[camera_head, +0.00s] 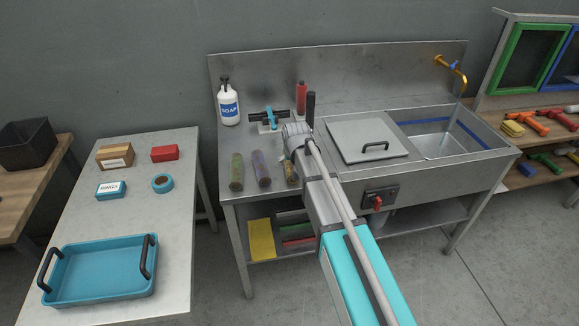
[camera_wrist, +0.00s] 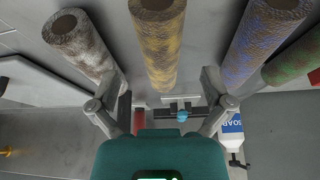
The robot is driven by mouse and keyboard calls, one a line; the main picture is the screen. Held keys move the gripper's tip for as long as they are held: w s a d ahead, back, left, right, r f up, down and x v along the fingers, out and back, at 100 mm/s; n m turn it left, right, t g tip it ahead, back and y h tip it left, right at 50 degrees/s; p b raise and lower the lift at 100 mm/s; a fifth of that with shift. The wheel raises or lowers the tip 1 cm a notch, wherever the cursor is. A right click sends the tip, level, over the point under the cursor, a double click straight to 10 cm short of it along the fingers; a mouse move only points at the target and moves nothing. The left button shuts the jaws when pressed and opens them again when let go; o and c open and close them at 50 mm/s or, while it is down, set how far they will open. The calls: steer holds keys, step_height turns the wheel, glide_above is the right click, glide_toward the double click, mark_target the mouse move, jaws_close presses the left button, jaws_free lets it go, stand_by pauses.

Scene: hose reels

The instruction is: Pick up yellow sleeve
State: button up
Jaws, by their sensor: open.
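The yellow sleeve (camera_wrist: 158,48) is a rough, mottled yellow-brown tube with an open end facing the wrist camera. I cannot tell the gap in depth between fingers and sleeve.
A grey-brown sleeve (camera_wrist: 85,48) is left of the yellow one in the wrist view; blue-purple (camera_wrist: 262,40) and green (camera_wrist: 293,62) sleeves are right. A soap bottle (camera_head: 228,104), blue-black fixture (camera_head: 269,118) and red bottle (camera_head: 301,97) stand behind. A sink (camera_head: 437,145) lies right.

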mark_target(292, 166)
steer(key=shift+b+x, duration=2.15)
steer(key=shift+x, duration=0.35)
steer(key=shift+s, duration=0.1)
steer(key=shift+c, duration=0.3)
steer(key=c, duration=1.1)
